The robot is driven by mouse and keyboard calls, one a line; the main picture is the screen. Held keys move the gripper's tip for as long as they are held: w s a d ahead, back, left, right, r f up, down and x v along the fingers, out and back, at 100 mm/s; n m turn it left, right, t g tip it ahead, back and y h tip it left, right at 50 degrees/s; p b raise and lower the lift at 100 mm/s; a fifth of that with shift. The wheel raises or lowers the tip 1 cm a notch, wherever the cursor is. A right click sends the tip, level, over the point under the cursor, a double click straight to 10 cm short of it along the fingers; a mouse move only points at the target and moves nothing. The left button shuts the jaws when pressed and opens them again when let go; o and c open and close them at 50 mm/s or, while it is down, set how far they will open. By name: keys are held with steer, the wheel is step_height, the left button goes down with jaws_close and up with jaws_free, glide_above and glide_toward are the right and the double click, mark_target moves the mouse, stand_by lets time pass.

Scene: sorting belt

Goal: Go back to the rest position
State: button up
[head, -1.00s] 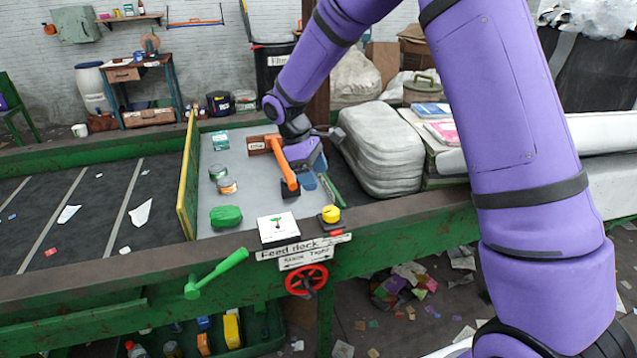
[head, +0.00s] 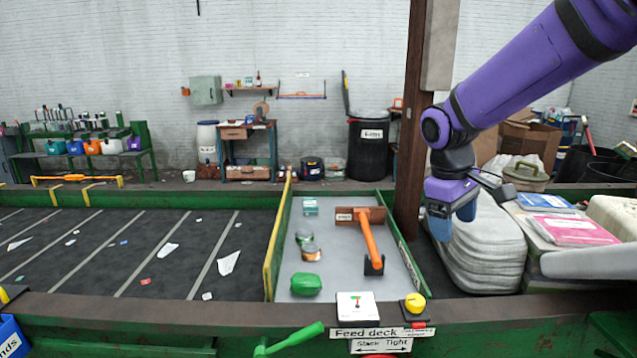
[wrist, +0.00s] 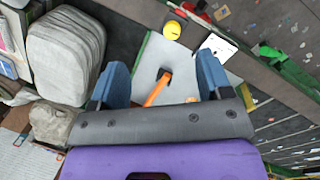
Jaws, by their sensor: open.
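My gripper (head: 452,212) hangs at the right of the head view, open and empty, with its blue fingers pointing down. It is raised above the right edge of the grey feed deck (head: 335,235), in front of the grey stacked bundle (head: 485,240). In the wrist view my gripper (wrist: 163,85) shows its two fingers wide apart with nothing held between them.
A yellow button (head: 415,303) sits at the front edge. A brown post (head: 411,130) stands left of my arm. The dark belt (head: 120,250) lies left of the yellow divider.

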steer(key=s+d+r+m+t, duration=0.1)
steer(key=s+r+m, duration=0.1)
steer(key=s, duration=0.5)
steer(key=s+d+r+m+t+y, duration=0.1)
steer(key=s+d+r+m+t, duration=0.1)
steer(key=s, duration=0.6)
steer(key=s+d+r+m+t+y, duration=0.1)
steer(key=s+d+r+m+t, duration=0.1)
steer(key=s, duration=0.5)
steer(key=shift+s+d+r+m, duration=0.15)
steer(key=shift+s+r+m, duration=0.3)
steer(key=shift+r, duration=0.3)
steer(key=shift+w, duration=0.15)
